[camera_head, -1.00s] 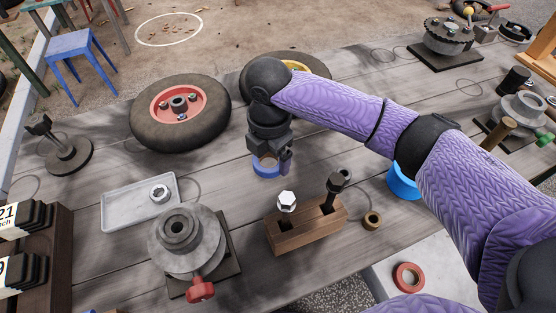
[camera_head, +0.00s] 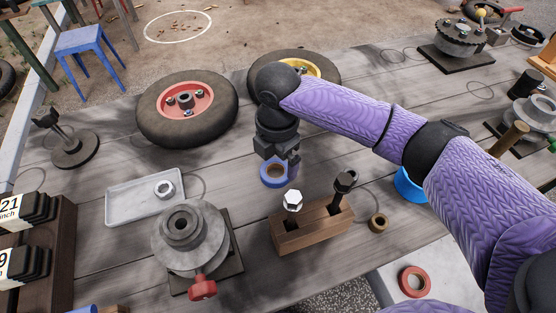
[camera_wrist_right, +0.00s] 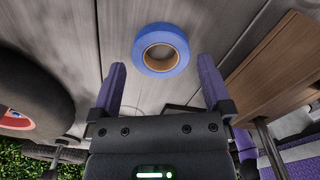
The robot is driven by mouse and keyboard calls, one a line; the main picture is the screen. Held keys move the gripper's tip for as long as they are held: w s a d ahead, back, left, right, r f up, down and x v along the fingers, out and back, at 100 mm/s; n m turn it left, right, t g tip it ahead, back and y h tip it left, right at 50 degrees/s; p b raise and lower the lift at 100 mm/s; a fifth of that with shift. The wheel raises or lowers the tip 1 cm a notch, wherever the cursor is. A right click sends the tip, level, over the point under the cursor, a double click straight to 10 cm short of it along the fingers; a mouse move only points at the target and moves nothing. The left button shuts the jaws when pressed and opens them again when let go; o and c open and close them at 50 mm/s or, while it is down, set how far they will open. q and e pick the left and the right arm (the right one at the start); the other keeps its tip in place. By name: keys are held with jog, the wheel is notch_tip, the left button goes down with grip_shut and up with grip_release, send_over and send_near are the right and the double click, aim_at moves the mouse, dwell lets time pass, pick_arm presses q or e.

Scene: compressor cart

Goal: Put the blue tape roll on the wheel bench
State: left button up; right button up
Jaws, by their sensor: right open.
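The blue tape roll (camera_head: 274,174), with a tan core, appears to lie flat on the grey plank top of the wheel bench (camera_head: 110,270), just below my right gripper (camera_head: 287,165) in the head view. In the right wrist view the roll (camera_wrist_right: 160,50) lies past the fingertips, apart from both fingers, with planks around it. My right gripper (camera_wrist_right: 161,75) is open, with its two purple fingers spread and nothing between them. My left gripper is not in view.
A wheel with a red hub (camera_head: 187,108) and one with a yellow hub (camera_head: 322,70) lie behind. A wooden block (camera_head: 313,228) with bolts stands in front of the roll. A grey tray (camera_head: 125,205) is at left.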

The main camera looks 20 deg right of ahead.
aim_at(277, 168)
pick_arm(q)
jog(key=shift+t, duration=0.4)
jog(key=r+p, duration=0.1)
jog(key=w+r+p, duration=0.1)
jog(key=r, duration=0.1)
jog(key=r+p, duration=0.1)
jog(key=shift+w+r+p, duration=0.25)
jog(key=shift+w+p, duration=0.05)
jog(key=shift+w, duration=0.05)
pick_arm(e)
notch_tip(277, 168, up, 10)
jog(key=shift+f, duration=0.25)
